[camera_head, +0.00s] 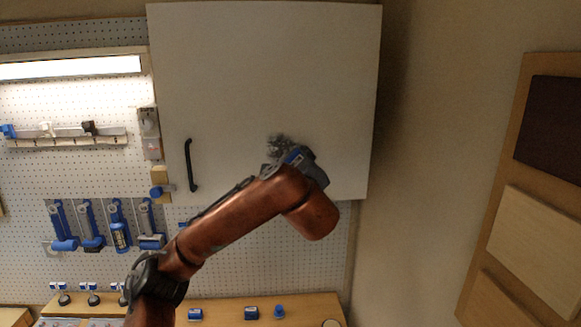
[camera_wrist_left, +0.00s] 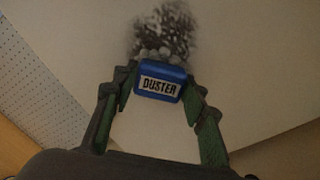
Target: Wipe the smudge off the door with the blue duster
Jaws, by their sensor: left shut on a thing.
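The white cabinet door (camera_head: 265,80) has a black handle (camera_head: 191,165) at its lower left. A dark grey smudge (camera_head: 278,144) is on the lower right part of the door. It also shows in the left wrist view (camera_wrist_left: 165,30). My left gripper (camera_wrist_left: 160,92) is shut on the blue duster (camera_wrist_left: 161,84), which carries a DUSTER label. The duster's grey head is at the lower edge of the smudge; I cannot tell whether it touches the door. In the head view my copper-coloured arm hides most of the duster. My right gripper is out of view.
A pegboard with several blue-handled tools (camera_head: 90,225) is left of and below the door. A wooden bench (camera_head: 225,310) with small blue items is below. A wooden panel rack (camera_head: 525,200) stands at the right.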

